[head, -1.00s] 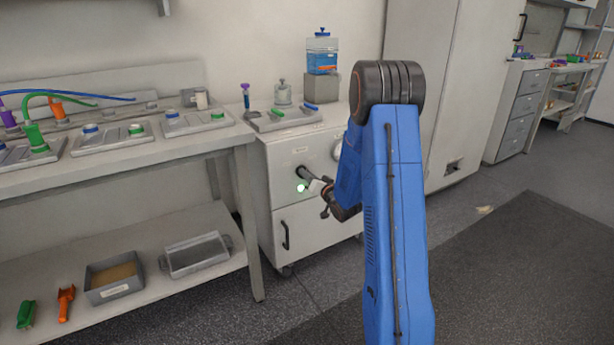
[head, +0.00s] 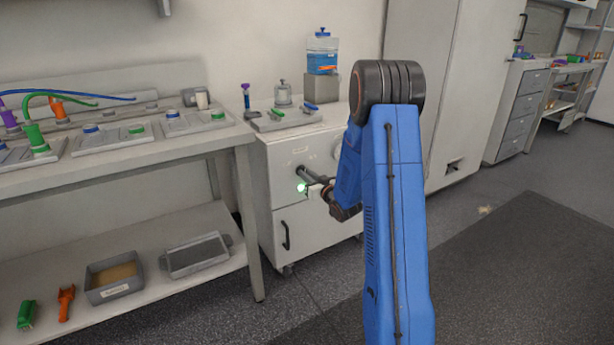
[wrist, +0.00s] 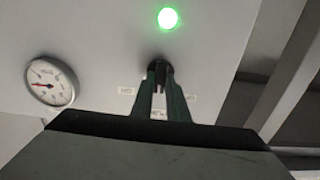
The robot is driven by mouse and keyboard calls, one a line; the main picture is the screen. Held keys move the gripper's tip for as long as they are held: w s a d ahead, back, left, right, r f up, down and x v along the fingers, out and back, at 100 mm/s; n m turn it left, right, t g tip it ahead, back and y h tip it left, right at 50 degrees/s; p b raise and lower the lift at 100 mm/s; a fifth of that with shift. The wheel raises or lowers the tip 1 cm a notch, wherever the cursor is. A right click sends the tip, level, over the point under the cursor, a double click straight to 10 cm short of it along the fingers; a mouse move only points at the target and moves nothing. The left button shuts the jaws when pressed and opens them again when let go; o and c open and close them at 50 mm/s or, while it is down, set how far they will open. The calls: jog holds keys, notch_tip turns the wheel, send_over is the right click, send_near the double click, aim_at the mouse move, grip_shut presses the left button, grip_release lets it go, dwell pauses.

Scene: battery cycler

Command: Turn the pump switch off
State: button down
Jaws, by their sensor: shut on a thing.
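The pump switch (wrist: 160,72) is a small dark knob on the pale cabinet front. In the wrist view it sits between the tips of my gripper (wrist: 160,85), whose two dark fingers are shut on it. The fingers hide most of the switch, so its exact angle cannot be told. Small pale labels lie around it. A green lamp (wrist: 168,18) glows near the switch and also shows in the head view (head: 302,187). In the head view my gripper (head: 312,182) is at the cabinet front, partly hidden by my blue arm.
A round gauge (wrist: 50,82) is on the same panel. The cabinet (head: 305,235) has a dark door handle (head: 286,236) below. A workbench (head: 120,165) stands to its left, with trays on its shelf. Open floor lies to the right.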

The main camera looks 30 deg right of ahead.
jog(key=n, duration=0.6)
jog(key=shift+a, duration=0.15)
jog(key=shift+f, duration=0.1)
dwell(0.3)
jog(key=c, duration=1.7)
grip_release()
jog(key=shift+s, duration=0.1)
jog(key=s, duration=1.7)
jog(key=shift+s+d, duration=0.15)
jog(key=shift+d, duration=0.15)
